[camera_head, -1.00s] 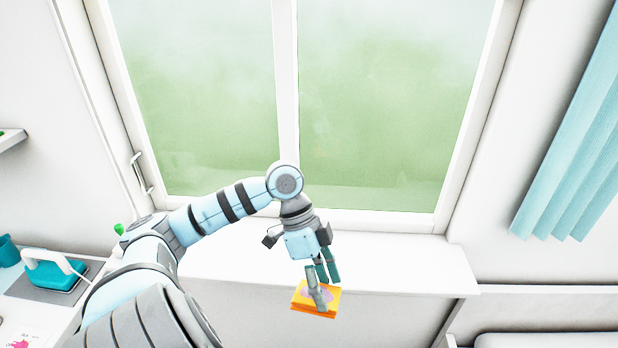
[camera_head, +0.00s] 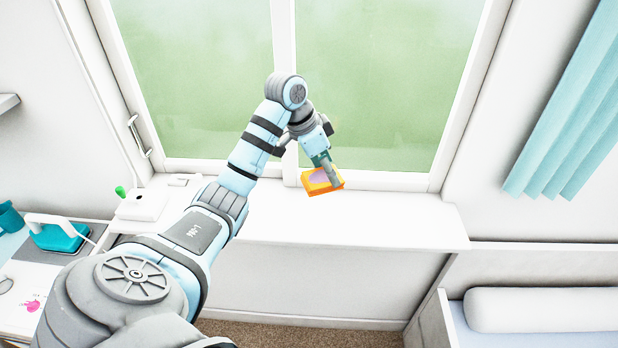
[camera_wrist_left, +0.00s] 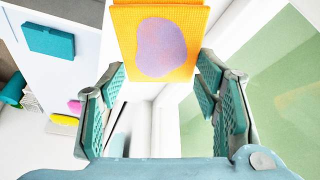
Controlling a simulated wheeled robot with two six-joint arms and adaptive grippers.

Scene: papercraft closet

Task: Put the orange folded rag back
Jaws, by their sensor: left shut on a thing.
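The orange folded rag (camera_head: 313,184) has a lilac patch on its face. My left gripper (camera_head: 328,173) is shut on it and holds it up in front of the window, over the white windowsill (camera_head: 390,222) as seen from the head. In the left wrist view the rag (camera_wrist_left: 160,45) sits between the two teal-padded fingers of the left gripper (camera_wrist_left: 162,75). Its far edge runs out of the picture. The gap between the rag and the sill is hard to judge. My right gripper is not in view.
A white box (camera_head: 142,205) stands at the sill's left end. A desk at the left holds a teal box (camera_head: 60,238) and a teal cup (camera_head: 10,218). A teal curtain (camera_head: 570,120) hangs at the right, above a white bolster (camera_head: 545,309). The sill's right part is clear.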

